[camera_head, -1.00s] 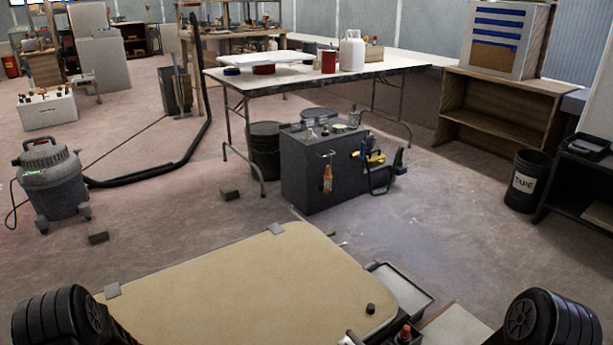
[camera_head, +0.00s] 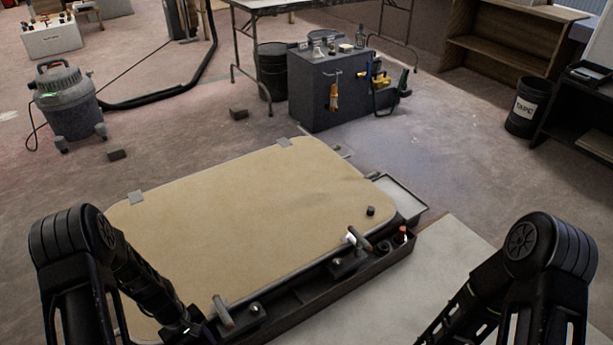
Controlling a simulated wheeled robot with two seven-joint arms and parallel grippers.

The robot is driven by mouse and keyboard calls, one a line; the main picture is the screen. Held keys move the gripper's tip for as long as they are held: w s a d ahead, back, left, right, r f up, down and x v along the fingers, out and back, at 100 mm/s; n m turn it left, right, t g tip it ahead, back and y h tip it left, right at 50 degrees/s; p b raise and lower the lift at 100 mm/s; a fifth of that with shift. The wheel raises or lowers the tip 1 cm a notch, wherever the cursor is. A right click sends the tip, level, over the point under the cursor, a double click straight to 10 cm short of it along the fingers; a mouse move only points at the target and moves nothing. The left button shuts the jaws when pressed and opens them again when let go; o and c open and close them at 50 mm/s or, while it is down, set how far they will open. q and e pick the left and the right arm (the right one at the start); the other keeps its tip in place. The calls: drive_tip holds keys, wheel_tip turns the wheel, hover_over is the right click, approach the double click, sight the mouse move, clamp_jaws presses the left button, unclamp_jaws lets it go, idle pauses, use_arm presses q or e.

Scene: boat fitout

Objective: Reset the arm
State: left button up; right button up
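My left arm (camera_head: 130,270) comes in at the lower left and bends down over the near left part of a tan board. Its lower end reaches the bottom edge, where dark parts near the board's edge make the gripper hard to pick out. My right arm (camera_head: 530,265) is at the lower right, bent, its forearm running down and left out of the frame. The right gripper is outside the picture. Nothing held by either arm can be seen.
The tan board (camera_head: 240,215) has rounded corners and a small black knob (camera_head: 370,211). A dark tray (camera_head: 325,285) with small tools runs along its near edge. Beyond stand a dark cabinet (camera_head: 320,95), a vacuum (camera_head: 66,100) and a TAPE bin (camera_head: 527,105).

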use_arm(q)
drive_tip(key=s+d+r+m+t, duration=0.1)
drive_tip(key=s+d+m, duration=0.25)
drive_tip(key=d, duration=0.45)
drive_tip(key=s+d+r+m+h, duration=0.1)
drive_tip(key=s+d+m, duration=0.1)
drive_tip(key=s+d, duration=0.35)
drive_tip(key=s+d+r+m+t, duration=0.1)
drive_tip(key=s+d+m, duration=0.1)
drive_tip(key=d, duration=0.7)
wheel_tip(320, 180, up, 26)
drive_tip(key=s+d+p, duration=0.1)
drive_tip(key=p, duration=2.6)
drive_tip(key=shift+s+d+r+m+g+h, duration=0.2)
drive_tip(key=shift+d+r+m+g+h, duration=0.1)
drive_tip(key=shift+d+m+h, duration=0.1)
drive_tip(key=shift+f, duration=0.1)
